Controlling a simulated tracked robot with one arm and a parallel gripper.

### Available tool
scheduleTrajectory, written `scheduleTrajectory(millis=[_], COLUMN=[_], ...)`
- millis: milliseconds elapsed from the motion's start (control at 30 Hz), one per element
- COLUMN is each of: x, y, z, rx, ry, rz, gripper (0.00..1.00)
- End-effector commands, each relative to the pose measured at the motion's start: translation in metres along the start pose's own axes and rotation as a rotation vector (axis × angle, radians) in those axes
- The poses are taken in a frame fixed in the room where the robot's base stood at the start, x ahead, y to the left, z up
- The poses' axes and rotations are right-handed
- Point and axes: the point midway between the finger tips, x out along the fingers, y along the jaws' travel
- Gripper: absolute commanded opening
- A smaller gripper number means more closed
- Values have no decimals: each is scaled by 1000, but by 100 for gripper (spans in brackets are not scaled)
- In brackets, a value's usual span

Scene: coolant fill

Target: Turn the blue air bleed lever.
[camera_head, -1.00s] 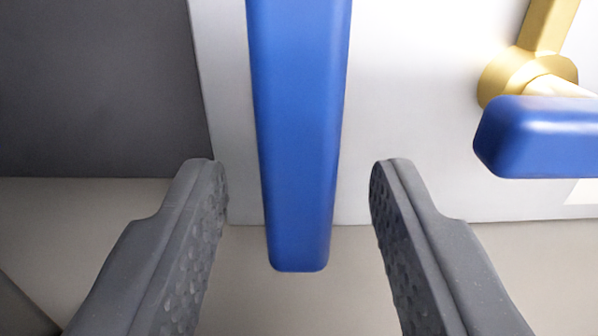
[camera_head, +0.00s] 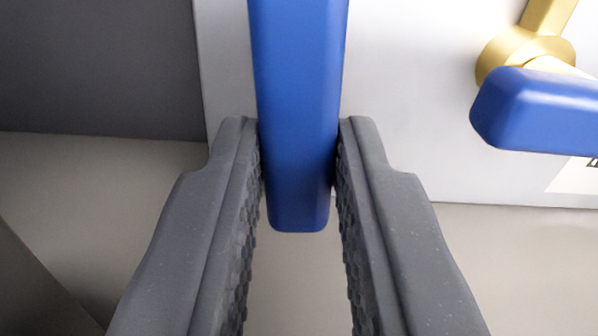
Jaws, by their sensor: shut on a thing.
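A blue lever (camera_head: 298,90) hangs down in the middle of the head camera view, its long handle upright and its upper end out of the picture. My gripper (camera_head: 298,150) is shut on the lower part of this handle, one grey textured finger on each side. The handle's bottom tip shows between the fingers. A second blue lever (camera_head: 540,110) lies level at the right, its end cut off by the picture's edge. No readable label shows which of the two is the air bleed lever.
A white panel (camera_head: 420,130) stands behind the levers. A brass fitting (camera_head: 520,50) sits above the right lever, and a partly cut-off white label (camera_head: 575,177) is below it. A dark grey surface (camera_head: 95,65) is at the upper left. Beige floor (camera_head: 500,260) lies below.

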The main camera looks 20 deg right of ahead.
Motion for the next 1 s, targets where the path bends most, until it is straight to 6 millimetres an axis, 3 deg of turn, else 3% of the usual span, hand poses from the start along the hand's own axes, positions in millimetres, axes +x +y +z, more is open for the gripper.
scheduleTrajectory(millis=[1000], x=[2], y=[0], z=[3], rx=[-104], ry=[-6], rz=[-3], gripper=[0])
